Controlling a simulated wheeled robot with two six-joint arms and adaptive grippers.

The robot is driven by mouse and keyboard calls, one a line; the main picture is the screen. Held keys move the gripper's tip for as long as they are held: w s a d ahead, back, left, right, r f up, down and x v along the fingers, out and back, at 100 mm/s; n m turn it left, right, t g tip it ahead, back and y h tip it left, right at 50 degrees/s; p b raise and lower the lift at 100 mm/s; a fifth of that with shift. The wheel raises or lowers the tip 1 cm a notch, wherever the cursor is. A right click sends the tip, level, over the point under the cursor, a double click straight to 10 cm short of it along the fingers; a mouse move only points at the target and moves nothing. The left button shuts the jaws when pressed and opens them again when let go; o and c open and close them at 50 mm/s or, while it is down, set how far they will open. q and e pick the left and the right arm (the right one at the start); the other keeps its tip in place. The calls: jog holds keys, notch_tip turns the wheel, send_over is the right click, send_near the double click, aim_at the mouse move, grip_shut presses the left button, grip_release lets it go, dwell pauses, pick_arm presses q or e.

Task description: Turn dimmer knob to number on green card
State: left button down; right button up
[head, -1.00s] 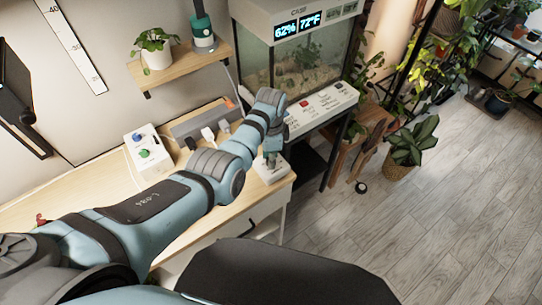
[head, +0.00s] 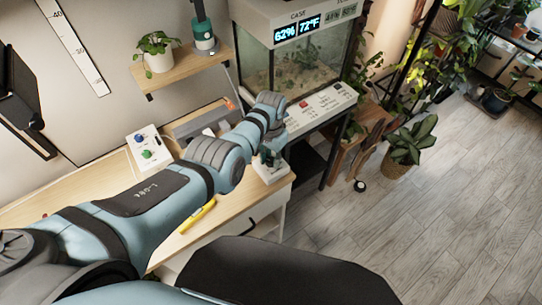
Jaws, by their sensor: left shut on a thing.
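A small white box (head: 276,174), which looks like the dimmer, sits at the right end of the wooden desk. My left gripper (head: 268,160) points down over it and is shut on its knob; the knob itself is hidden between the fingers. The box's number marks are hidden or too small to read. I cannot make out a green card in this view. My right gripper is not in view.
A white panel with a blue and a green knob (head: 147,148) stands further left on the desk (head: 112,178). A yellow pen-like object (head: 197,215) lies near the front edge. A glass tank (head: 300,62) stands behind to the right. A potted plant (head: 157,58) sits on the shelf.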

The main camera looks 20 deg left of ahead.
aim_at(271, 160)
pick_arm(q)
jog(key=shift+n, duration=1.3)
jog(key=c, duration=1.3)
grip_release()
notch_tip(271, 160, up, 12)
jog(key=shift+f, duration=0.1)
